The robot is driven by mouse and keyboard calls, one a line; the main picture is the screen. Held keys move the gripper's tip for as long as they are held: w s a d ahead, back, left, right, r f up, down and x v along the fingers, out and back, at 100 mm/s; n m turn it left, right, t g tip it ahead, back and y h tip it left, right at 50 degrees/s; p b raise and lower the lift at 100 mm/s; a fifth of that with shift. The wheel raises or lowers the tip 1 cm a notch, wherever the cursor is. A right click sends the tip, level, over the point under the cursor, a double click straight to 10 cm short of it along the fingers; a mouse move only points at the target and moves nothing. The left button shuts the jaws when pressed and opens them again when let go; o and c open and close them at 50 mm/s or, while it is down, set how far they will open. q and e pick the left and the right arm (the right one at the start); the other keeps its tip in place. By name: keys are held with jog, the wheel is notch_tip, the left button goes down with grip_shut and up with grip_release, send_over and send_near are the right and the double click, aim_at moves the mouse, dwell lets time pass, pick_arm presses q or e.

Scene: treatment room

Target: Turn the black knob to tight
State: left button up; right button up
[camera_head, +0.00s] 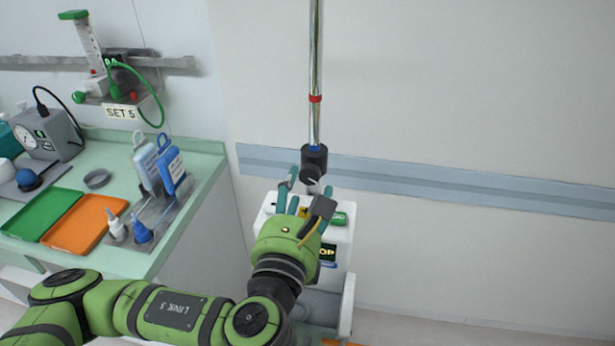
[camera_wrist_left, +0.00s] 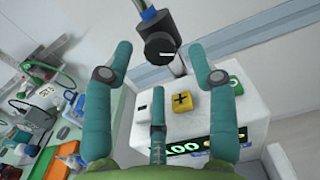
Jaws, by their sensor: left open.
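The black knob (camera_head: 312,174) is on the black collar of an upright chrome pole, above a white pump unit. In the left wrist view the knob (camera_wrist_left: 158,46) faces me, with a white line across its face. My left gripper (camera_head: 308,184) is open, its teal fingers pointing at the knob from the front. In the left wrist view the fingers of this gripper (camera_wrist_left: 160,58) stand to either side of the knob, apart from it, with a third finger below. Nothing is held. The word for tight cannot be read. My right gripper is not in view.
A green counter (camera_head: 205,147) on the left holds an orange tray (camera_head: 85,222), a green tray (camera_head: 45,215) and bottles.

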aim_at(310, 173)
pick_arm(q)
jog(key=shift+w+d, duration=0.25)
jog(key=shift+w, duration=1)
jog(key=shift+w+f, duration=0.1)
jog(key=shift+w, duration=0.1)
jog(key=c, duration=1.2)
jog(key=shift+o, duration=0.2)
jog(key=shift+f, duration=0.1)
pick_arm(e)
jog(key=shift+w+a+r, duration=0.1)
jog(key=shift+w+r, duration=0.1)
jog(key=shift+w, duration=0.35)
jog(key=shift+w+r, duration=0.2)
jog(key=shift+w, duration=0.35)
